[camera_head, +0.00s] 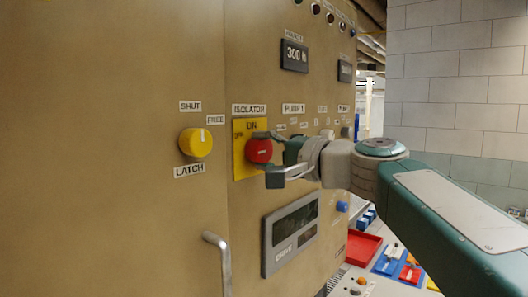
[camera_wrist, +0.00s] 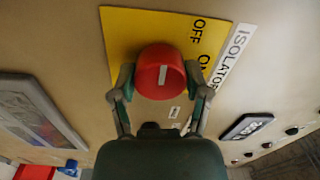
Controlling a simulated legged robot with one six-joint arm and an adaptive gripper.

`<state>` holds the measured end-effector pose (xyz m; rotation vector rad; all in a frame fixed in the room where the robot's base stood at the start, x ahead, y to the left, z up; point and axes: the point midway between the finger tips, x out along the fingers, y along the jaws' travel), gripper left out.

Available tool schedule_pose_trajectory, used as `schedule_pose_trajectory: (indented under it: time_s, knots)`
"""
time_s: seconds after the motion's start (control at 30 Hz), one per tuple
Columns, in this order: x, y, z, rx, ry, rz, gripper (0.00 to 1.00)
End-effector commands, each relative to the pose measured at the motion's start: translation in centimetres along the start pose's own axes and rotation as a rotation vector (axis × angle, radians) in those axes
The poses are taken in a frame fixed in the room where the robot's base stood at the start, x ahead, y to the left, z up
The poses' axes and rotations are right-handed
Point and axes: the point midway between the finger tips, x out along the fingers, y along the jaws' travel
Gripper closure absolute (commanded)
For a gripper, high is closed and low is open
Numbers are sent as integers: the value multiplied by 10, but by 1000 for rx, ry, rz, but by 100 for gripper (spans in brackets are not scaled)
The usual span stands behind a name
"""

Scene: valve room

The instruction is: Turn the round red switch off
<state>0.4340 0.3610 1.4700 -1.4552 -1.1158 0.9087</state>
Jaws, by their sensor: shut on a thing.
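The round red switch (camera_head: 259,150) sits on a yellow plate (camera_head: 239,165) under the label ISOLATOR, on a tan cabinet front. The plate reads ON at the top and OFF to the left. My gripper (camera_head: 272,156) reaches in from the right, with its fingers on either side of the switch. In the wrist view, the red switch (camera_wrist: 158,72) is between the two fingertips, and my gripper (camera_wrist: 161,86) is closed on it. A white mark on its face runs roughly up and down in that view. ON and OFF show to its right.
A yellow knob (camera_head: 195,142) labelled SHUT, FREE and LATCH is to the left. A door handle (camera_head: 220,262) juts out below. A dark display panel (camera_head: 290,234) is below my gripper. A red tray (camera_head: 362,247) and other bins stand at lower right.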

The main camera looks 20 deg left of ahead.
Motion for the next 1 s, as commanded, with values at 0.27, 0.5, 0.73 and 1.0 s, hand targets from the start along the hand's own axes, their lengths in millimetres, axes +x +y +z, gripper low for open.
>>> schedule_pose_trajectory:
  time_s: [0.27,0.5,0.73,1.0]
  knots:
    - [2,7,1,1,-10,14,86]
    - [2,5,1,1,-7,10,4]
    - [0,2,0,1,-4,5,4]
    - [-35,2,0,0,1,5,4]
